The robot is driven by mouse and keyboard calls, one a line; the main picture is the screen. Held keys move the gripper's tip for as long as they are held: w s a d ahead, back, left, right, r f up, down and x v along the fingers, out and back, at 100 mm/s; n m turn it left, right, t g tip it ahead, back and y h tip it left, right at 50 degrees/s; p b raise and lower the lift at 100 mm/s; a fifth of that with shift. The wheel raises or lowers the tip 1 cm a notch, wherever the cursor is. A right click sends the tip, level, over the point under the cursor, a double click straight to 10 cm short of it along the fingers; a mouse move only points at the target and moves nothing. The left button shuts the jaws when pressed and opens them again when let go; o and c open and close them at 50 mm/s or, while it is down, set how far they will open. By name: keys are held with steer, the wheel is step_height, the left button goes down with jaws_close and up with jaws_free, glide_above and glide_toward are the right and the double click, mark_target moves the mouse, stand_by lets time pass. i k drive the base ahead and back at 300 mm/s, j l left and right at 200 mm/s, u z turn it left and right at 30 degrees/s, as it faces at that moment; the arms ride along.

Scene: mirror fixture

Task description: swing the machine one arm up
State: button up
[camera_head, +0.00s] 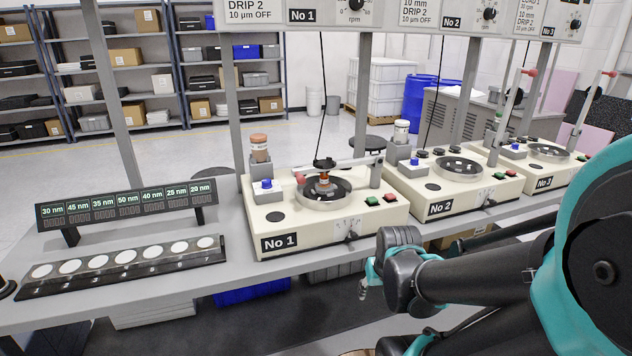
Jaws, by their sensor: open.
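The machine one (328,208) is a cream box labelled No 1 on the grey bench. Its light-coloured arm (341,163) lies down, nearly level, across the round dish (323,196), with a red tip (300,177) at the left and its pivot post at the right rear. A dark round weight with an orange-brown piece below it sits at the dish. My gripper (363,288) shows only as a small part beside my black and teal wrist, below and right of machine one. It is apart from the machine and holds nothing visible. Most of it is hidden.
Machines No 2 (453,187) and No 3 (541,165) stand to the right, their red-tipped arms raised. A nm display (128,205) and a tray of white discs (124,265) are at the left. Grey uprights and an overhead panel frame the bench.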

mark_target(321, 165)
steer(key=l, duration=0.8)
steer(key=k+l, duration=0.15)
steer(key=l, duration=0.65)
steer(key=i+u, duration=0.05)
